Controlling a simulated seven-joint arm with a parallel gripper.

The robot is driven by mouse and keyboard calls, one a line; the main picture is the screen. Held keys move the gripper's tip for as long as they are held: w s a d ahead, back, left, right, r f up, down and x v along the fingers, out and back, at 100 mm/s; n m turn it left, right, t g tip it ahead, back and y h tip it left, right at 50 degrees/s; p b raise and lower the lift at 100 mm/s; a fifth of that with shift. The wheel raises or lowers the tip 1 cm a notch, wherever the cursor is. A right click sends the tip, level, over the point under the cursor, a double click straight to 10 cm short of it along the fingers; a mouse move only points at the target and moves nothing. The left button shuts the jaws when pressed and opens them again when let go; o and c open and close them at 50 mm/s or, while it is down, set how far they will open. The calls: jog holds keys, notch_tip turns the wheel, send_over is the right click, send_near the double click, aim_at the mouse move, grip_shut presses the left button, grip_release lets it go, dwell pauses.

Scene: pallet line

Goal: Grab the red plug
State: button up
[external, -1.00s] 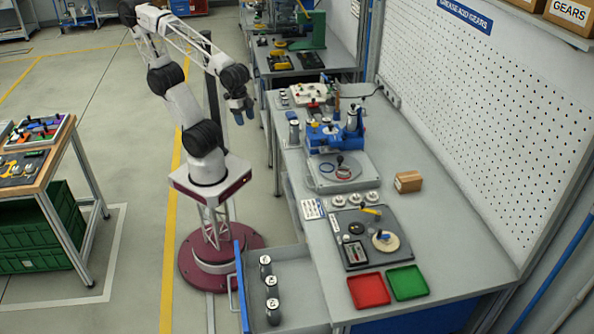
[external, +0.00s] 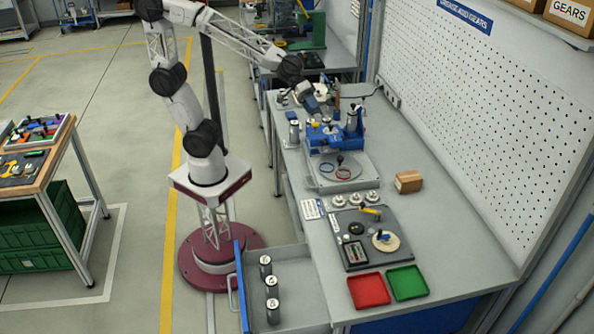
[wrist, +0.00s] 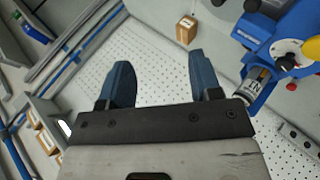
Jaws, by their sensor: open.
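My gripper (external: 314,103) is over the far part of the workbench, just behind the blue press (external: 352,128). Its blue fingers (wrist: 159,62) are apart in the wrist view, with nothing between them. I cannot pick out the red plug for certain. A red item on the pale board at the bench's far end is now covered by my gripper in the external view.
A cardboard box (external: 408,181) stands near the pegboard (external: 490,95). A red tray (external: 369,290) and a green tray (external: 408,283) lie at the bench's near end. The right side of the bench is mostly clear.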

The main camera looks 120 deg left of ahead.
jog(key=w+a+f+n+t+y, duration=0.15)
jog(key=a+n, duration=0.25)
jog(key=a, duration=0.7)
jog(key=w+a+f+n+y, duration=0.1)
jog(key=w+a+n+y, duration=0.3)
jog(key=a, duration=0.7)
jog(key=a+f+n+y, duration=0.15)
jog(key=a+n, duration=0.35)
jog(key=a, duration=0.6)
jog(key=s+a+f+n+h, duration=0.1)
jog(key=a+f+n, duration=0.1)
jog(key=f+n, duration=0.2)
jog(key=s+a+f+n+t+h, duration=0.1)
jog(key=s+a+f+n, duration=0.1)
jog(key=f, duration=0.9)
jog(key=s+a+f+n+t+h, duration=0.1)
jog(key=a+f+n, duration=0.2)
jog(key=f+n, duration=0.3)
jog(key=shift+s+a+f, duration=0.1)
jog(key=shift+a+f, duration=0.1)
jog(key=shift+f, duration=0.3)
jog(key=shift+s+a+f, duration=0.1)
jog(key=shift+a+f, duration=0.05)
jog(key=shift+f, duration=0.35)
jog(key=shift+s+a+f+n+t, duration=0.15)
jog(key=shift+f+n+t, duration=0.2)
jog(key=shift+f+n, duration=0.2)
jog(key=shift+x, duration=1.3)
